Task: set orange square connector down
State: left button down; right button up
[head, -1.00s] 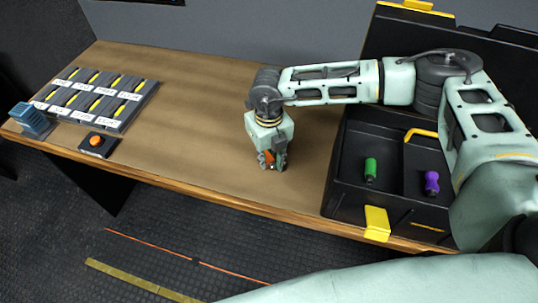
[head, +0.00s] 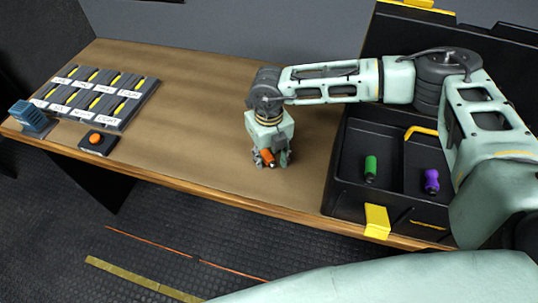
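My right gripper (head: 271,161) points down over the front middle of the wooden table. The orange connector (head: 267,156) sits between its fingers, which appear shut on it. The connector is tilted, with a dark end toward the lower right. Parts of it are hidden by the fingers, and whether it touches the tabletop is hard to tell. My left gripper is not in view.
The table (head: 190,100) is bare left of my gripper. A black toolbox (head: 340,195) at right holds a green connector (head: 370,168) and a purple one (head: 431,181). A labelled rack (head: 125,115), orange button (head: 95,138) and blue item (head: 30,117) stand at left.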

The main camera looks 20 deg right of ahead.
aim_at(269, 158)
notch_tip(269, 158, up, 12)
jog(key=b, duration=0.3)
jog(key=shift+b, duration=0.35)
jog(key=shift+r, duration=0.1)
